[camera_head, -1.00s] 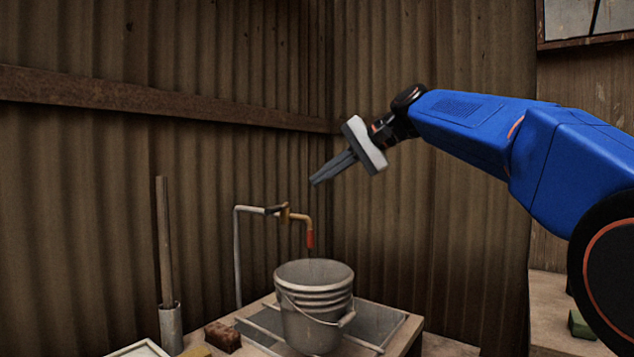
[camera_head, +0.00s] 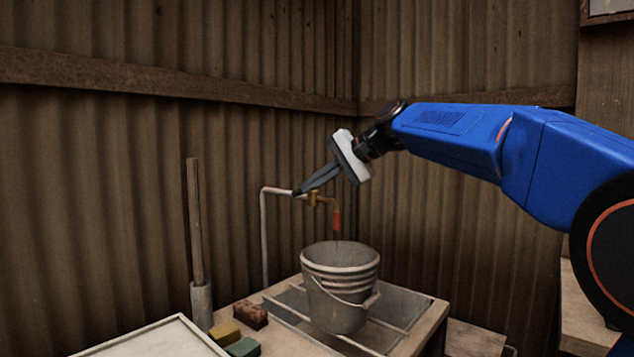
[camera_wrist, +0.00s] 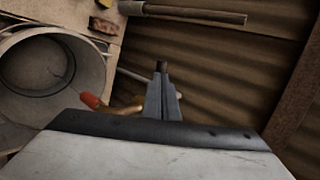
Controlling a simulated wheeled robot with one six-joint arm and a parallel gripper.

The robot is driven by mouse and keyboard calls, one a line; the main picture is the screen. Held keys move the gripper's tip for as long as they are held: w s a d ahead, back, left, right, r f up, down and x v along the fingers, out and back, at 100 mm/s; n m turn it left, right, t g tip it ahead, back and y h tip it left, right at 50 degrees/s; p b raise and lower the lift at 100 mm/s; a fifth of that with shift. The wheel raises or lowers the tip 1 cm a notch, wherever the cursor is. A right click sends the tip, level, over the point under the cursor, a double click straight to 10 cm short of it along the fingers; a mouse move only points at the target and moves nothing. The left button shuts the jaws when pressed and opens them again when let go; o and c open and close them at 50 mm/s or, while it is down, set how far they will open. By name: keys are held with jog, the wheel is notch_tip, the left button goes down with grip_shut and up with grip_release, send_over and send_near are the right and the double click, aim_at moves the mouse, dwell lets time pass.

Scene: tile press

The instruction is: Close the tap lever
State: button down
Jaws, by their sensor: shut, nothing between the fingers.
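The brass tap (camera_head: 318,199) sits at the end of a pale pipe (camera_head: 264,235) and has a red spout end (camera_head: 337,220) pointing down over a grey bucket (camera_head: 340,290). My gripper (camera_head: 298,192) is shut and empty, its fingertips just at the tap's left side, over the pipe's top. The tap lever is hidden behind the fingers in the head view. In the wrist view the shut fingers (camera_wrist: 162,68) lie across the pipe, with the red spout end (camera_wrist: 91,100) to their left. I cannot tell whether the fingers touch the lever.
The bucket stands on a grated wooden stand (camera_head: 425,318). A brown brick (camera_head: 250,315), yellow (camera_head: 226,332) and green (camera_head: 243,347) blocks and a white-rimmed tray (camera_head: 165,340) lie at the front left. A wooden pole (camera_head: 195,225) stands left of the pipe. Corrugated walls close the corner behind.

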jog(key=shift+w+a+m+t+h, duration=0.15)
jog(key=shift+a+m+t, duration=0.15)
jog(key=shift+a, duration=0.3)
jog(key=shift+w+a+m+t+h, duration=0.1)
jog(key=shift+a+m+t+h, duration=0.15)
jog(key=shift+a, duration=0.35)
